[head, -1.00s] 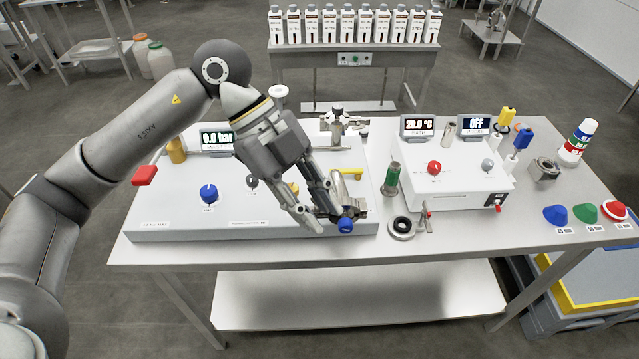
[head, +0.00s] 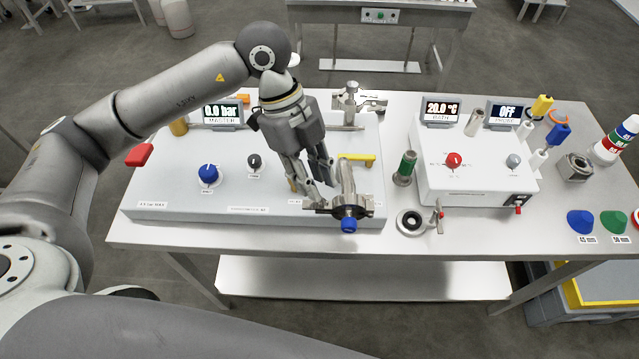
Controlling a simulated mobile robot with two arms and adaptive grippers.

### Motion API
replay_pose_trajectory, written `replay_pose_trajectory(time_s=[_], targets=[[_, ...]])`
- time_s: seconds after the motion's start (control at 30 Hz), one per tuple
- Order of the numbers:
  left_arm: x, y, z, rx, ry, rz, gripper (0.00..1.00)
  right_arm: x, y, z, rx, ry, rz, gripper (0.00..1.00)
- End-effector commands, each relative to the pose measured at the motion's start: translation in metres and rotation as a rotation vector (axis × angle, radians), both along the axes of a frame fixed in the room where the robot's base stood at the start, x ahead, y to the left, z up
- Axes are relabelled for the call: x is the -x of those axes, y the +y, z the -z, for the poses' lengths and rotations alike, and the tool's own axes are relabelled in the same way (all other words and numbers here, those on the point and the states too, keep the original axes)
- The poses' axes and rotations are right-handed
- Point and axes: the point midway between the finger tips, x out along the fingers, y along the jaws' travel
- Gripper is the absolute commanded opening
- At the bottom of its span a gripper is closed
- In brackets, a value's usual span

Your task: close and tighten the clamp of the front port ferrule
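The front port ferrule with its metal clamp (head: 368,206) is at the front edge of the white panel box, in the head view. A blue knob (head: 349,225) faces forward at the clamp, and a metal piece (head: 346,180) rises behind it. I cannot tell whether the clamp is fully closed around the ferrule. My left gripper (head: 324,195) is just left of and behind the clamp, pointing down. Its fingers are apart with a gap between them and nothing visible held. Whether a fingertip touches the clamp is unclear. My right gripper is not in view.
A yellow handle (head: 357,158) and another metal fitting (head: 351,102) are behind the clamp. A black-ringed part (head: 410,222) lies on the table to the right, near a green-banded cylinder (head: 405,167) and the white bath unit (head: 470,182). The panel's left part has knobs.

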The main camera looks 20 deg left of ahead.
Motion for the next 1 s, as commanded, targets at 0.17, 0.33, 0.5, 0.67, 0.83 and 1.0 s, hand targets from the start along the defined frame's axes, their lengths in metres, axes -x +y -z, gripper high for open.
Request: replay_pose_trajectory(time_s=[0.17, 0.33, 0.5, 0.67, 0.83, 1.0], targets=[[0.005, -0.009, 0.021, 0.001, 0.003, 0.001, 0.25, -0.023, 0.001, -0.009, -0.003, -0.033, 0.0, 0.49], [0.006, -0.012, 0.03, 0.001, 0.0, 0.001, 0.25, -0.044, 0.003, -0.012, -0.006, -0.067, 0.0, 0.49], [0.006, -0.012, 0.031, 0.001, -0.001, 0.001, 0.25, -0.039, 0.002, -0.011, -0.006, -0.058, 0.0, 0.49], [0.006, -0.012, 0.031, 0.001, -0.001, 0.001, 0.15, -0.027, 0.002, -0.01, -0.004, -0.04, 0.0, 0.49], [0.006, -0.012, 0.031, 0.001, -0.001, 0.001, 0.0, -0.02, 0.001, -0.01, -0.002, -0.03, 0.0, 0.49], [0.005, -0.012, 0.031, 0.002, -0.001, 0.005, 0.0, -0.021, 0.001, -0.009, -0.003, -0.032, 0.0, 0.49]])
